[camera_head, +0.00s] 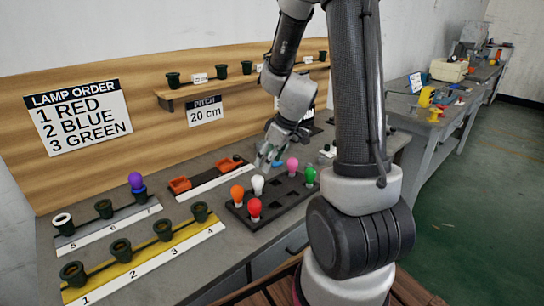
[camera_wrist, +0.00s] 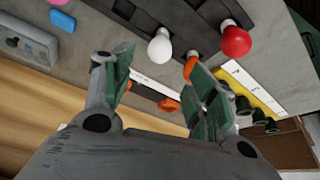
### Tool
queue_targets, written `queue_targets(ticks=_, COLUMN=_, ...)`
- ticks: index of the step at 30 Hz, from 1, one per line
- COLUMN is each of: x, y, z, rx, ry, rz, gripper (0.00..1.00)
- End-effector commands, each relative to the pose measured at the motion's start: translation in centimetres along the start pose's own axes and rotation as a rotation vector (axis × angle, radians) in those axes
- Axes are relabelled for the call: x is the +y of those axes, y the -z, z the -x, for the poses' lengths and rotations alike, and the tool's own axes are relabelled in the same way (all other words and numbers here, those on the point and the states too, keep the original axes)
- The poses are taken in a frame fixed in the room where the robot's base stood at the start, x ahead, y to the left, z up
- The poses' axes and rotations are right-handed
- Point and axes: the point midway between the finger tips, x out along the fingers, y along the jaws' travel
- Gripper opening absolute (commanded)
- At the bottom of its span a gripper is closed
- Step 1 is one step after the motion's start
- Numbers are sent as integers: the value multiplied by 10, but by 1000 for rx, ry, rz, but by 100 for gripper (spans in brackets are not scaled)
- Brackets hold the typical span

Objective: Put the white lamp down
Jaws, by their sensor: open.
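The white lamp (camera_head: 258,184) stands upright in the dark lamp tray (camera_head: 240,213), between the orange lamp (camera_head: 237,193) and the pink lamp (camera_head: 292,164). My gripper (camera_head: 268,158) is open and empty just above and behind it in the head view. In the wrist view the white lamp (camera_wrist: 160,47) shows beyond the gap between my open fingers (camera_wrist: 158,72), apart from both. Its base meets the tray.
The red lamp (camera_head: 254,207) and green lamp (camera_head: 310,176) share the tray. A grey rack (camera_head: 108,228) with a purple lamp (camera_head: 136,181) and a yellow rack (camera_head: 150,262) with dark sockets lie left. An orange-block strip (camera_head: 210,182) lies behind.

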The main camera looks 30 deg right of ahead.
Motion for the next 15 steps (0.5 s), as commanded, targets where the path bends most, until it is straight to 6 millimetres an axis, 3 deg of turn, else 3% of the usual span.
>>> queue_targets(ticks=5, x=-19, y=8, z=41, rx=13, ry=3, rz=-32, gripper=57)
queue_targets(ticks=8, x=-45, y=8, z=85, rx=16, ry=3, rz=-83, gripper=57)
queue_targets(ticks=12, x=-83, y=-13, z=149, rx=-3, ry=-25, rz=-191, gripper=57)
queue_targets(ticks=15, x=-103, y=-36, z=186, rx=-17, ry=-69, rz=-279, gripper=57)
